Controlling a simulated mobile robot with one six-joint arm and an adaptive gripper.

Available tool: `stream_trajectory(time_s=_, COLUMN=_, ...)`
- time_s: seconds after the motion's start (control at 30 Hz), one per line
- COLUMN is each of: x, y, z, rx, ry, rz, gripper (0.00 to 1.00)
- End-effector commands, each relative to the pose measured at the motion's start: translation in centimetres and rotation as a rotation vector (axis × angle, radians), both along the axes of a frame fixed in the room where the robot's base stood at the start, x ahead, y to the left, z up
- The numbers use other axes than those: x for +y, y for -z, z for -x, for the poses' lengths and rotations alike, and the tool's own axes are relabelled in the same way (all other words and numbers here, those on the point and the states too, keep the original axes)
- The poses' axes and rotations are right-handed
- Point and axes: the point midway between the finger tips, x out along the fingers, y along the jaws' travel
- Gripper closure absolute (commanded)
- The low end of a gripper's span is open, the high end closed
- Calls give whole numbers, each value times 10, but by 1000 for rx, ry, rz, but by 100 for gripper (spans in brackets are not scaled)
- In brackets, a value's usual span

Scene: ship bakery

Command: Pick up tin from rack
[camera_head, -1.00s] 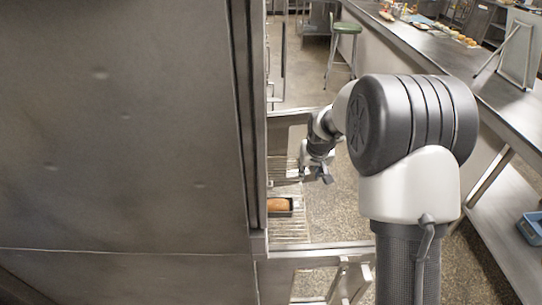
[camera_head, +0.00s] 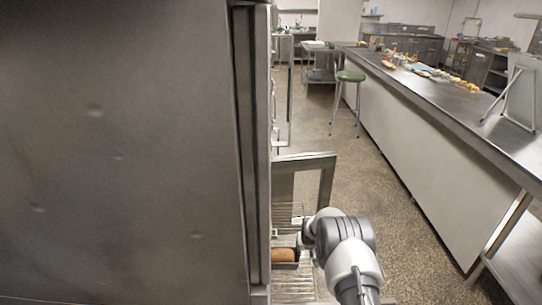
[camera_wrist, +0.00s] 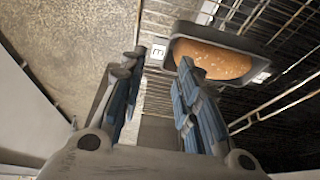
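The tin (camera_head: 285,265) is a dark metal loaf tin with a brown loaf in it, on a wire rack (camera_head: 292,288) beside the large steel cabinet in the head view. In the wrist view the tin (camera_wrist: 262,76) lies at the top right, with a seeded loaf (camera_wrist: 212,58) inside and light labels at its ends. My gripper (camera_wrist: 158,70) is open. Its blue-padded fingers point toward the tin, whose near-left end is just beyond the right finger. I cannot tell whether they touch. In the head view my arm hides most of the gripper.
A steel cabinet wall (camera_head: 120,150) fills the left. An open door panel (camera_head: 305,180) stands behind the rack. A long counter (camera_head: 440,90) with food runs along the right, and a green stool (camera_head: 350,76) stands on the floor. The aisle floor (camera_head: 395,225) is clear.

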Motion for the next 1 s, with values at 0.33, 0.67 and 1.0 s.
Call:
stream_trajectory(time_s=0.33, x=0, y=38, z=-16, rx=0, ry=0, rz=0, gripper=70)
stream_trajectory(time_s=0.67, x=2, y=77, z=-33, rx=0, ry=0, rz=0, gripper=70)
stream_trajectory(time_s=1.0, x=2, y=83, z=-38, rx=0, ry=0, rz=0, gripper=70)
